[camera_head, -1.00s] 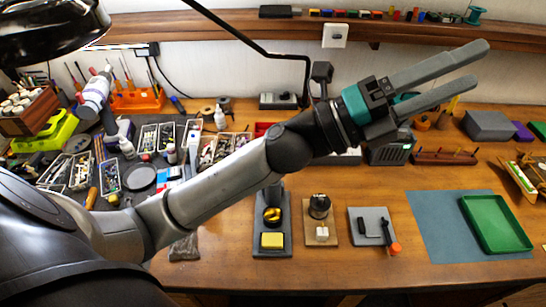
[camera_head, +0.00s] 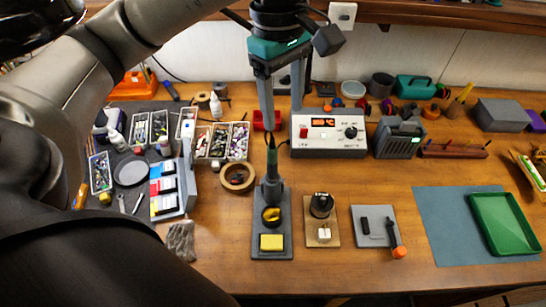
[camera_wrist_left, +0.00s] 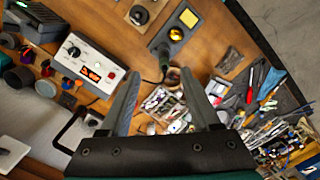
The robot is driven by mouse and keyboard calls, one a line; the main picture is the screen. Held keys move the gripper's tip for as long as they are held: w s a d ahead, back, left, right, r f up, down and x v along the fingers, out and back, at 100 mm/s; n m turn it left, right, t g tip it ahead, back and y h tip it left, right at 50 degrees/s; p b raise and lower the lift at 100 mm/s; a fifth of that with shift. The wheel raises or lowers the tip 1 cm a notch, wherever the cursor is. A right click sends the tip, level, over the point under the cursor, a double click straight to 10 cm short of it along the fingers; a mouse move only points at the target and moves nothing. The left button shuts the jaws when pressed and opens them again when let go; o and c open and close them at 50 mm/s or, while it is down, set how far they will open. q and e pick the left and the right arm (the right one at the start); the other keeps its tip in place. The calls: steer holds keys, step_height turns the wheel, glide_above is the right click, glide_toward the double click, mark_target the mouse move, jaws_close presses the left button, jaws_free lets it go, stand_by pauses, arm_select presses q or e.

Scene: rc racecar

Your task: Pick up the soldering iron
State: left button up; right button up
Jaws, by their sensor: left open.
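The soldering iron (camera_head: 271,158) stands upright in its dark stand (camera_head: 285,225), with its dark green and black handle pointing up. The stand also carries a brass tip cleaner and a yellow sponge (camera_head: 271,242). My left gripper (camera_head: 283,117) points down, open and empty, above and behind the iron's handle in the head view. In the left wrist view the iron's handle (camera_wrist_left: 163,64) shows beyond the gap between the open fingers (camera_wrist_left: 160,80). I cannot tell exactly how far apart they are in height. My right gripper is not in view.
A soldering station (camera_head: 328,145) with a red display stands close right of the iron. A tape roll (camera_head: 237,177) and parts trays (camera_head: 228,142) lie left. A wooden block (camera_head: 322,236), grey pad (camera_head: 365,212) and green tray (camera_head: 503,222) sit to the right.

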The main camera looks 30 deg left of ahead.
mark_target(273, 138)
arm_select(q)
steer(key=shift+w+a+r+y, duration=0.1)
steer(key=shift+a+r+y, duration=0.15)
steer(key=shift+a, duration=0.55)
steer(key=shift+a+f, duration=0.2)
steer(key=shift+f, duration=0.05)
step_height(273, 138, down, 9)
steer(key=shift+f, duration=0.1)
steer(key=shift+f+p, duration=0.65)
steer(key=shift+f, duration=2.1)
jaws_close()
